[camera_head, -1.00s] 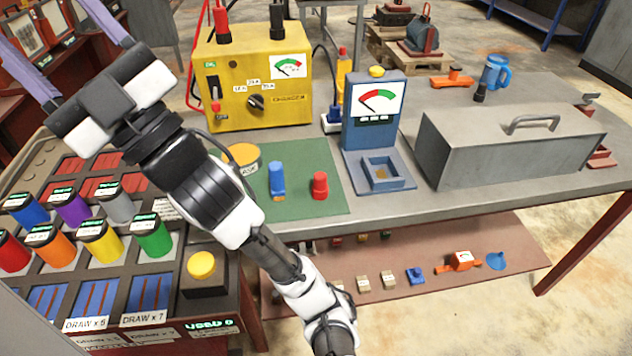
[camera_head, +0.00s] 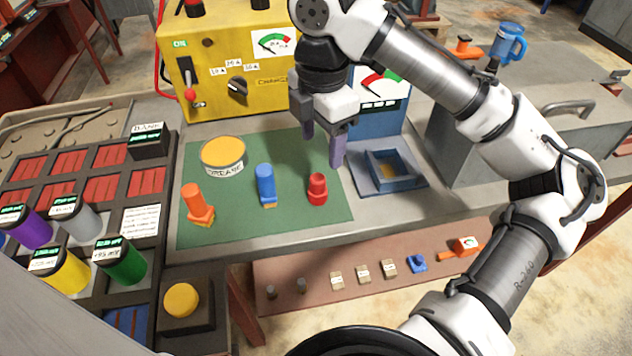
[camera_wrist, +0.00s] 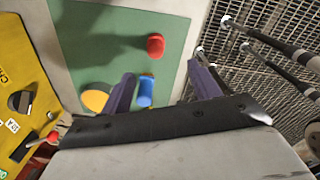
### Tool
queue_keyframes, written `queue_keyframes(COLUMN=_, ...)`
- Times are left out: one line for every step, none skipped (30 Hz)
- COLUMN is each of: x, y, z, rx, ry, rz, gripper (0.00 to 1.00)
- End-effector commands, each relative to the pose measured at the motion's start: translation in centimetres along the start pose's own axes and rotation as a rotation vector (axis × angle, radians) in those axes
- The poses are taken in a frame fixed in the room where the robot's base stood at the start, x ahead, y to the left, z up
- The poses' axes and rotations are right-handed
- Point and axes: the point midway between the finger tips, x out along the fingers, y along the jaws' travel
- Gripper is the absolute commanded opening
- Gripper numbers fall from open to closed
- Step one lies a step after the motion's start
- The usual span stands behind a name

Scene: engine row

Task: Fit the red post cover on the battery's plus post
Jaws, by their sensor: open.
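The red post cover (camera_head: 317,190), a small stepped red cap, stands upright on the green mat (camera_head: 230,227) near its right edge. It also shows in the wrist view (camera_wrist: 155,46), above the blue piece. My gripper (camera_head: 323,145) is open and empty, pointing down. In the head view its fingers appear just behind and above the red cover, apart from it. In the wrist view the fingertips (camera_wrist: 160,70) lie either side of the line to the blue piece, with the red cover beyond them. I cannot identify the battery or its plus post in these views.
A blue bottle-like piece (camera_head: 265,184), an orange piece (camera_head: 199,204) and a grease tin (camera_head: 223,169) share the mat. The blue tester (camera_head: 378,125) with its tray stands right, the yellow charger (camera_head: 226,75) behind. A lower shelf (camera_head: 330,312) holds small parts.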

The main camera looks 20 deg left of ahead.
Motion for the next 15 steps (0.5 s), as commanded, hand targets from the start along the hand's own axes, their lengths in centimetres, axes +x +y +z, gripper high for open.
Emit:
queue_keyframes(x=1.0, y=-0.1, z=0.0, rx=-0.001, ry=0.002, rz=-0.004, gripper=0.62)
queue_keyframes(x=1.5, y=-0.1, z=0.0, rx=-0.001, ry=0.003, rz=-0.004, gripper=0.62)
queue_keyframes(x=2.4, y=-0.1, z=-0.1, rx=-0.002, ry=0.004, rz=-0.003, gripper=0.62)
queue_keyframes(x=2.9, y=-0.1, z=0.0, rx=0.000, ry=0.002, rz=-0.003, gripper=0.62)
queue_keyframes(x=3.6, y=0.0, z=0.0, rx=0.001, ry=0.002, rz=-0.003, gripper=0.62)
queue_keyframes(x=4.3, y=0.0, z=0.0, rx=0.000, ry=0.001, rz=-0.002, gripper=0.62)
queue_keyframes(x=4.9, y=0.0, z=-0.1, rx=-0.001, ry=0.002, rz=-0.002, gripper=0.62)
queue_keyframes(x=5.4, y=0.0, z=-0.1, rx=-0.001, ry=0.003, rz=-0.001, gripper=0.62)
queue_keyframes(x=6.1, y=0.0, z=0.0, rx=0.000, ry=0.002, rz=-0.001, gripper=0.62)
queue_keyframes(x=6.5, y=0.1, z=0.0, rx=0.000, ry=0.002, rz=0.000, gripper=0.62)
queue_keyframes(x=6.8, y=0.1, z=-0.1, rx=0.000, ry=0.002, rz=0.001, gripper=0.62)
queue_keyframes(x=7.2, y=0.1, z=-0.1, rx=0.000, ry=0.001, rz=0.001, gripper=0.62)
queue_keyframes(x=7.4, y=0.1, z=-0.1, rx=0.000, ry=0.001, rz=0.001, gripper=0.62)
queue_keyframes(x=7.5, y=0.1, z=-0.1, rx=-0.001, ry=0.001, rz=0.002, gripper=0.62)
queue_keyframes(x=7.7, y=0.1, z=-0.1, rx=-0.001, ry=0.001, rz=0.002, gripper=0.62)
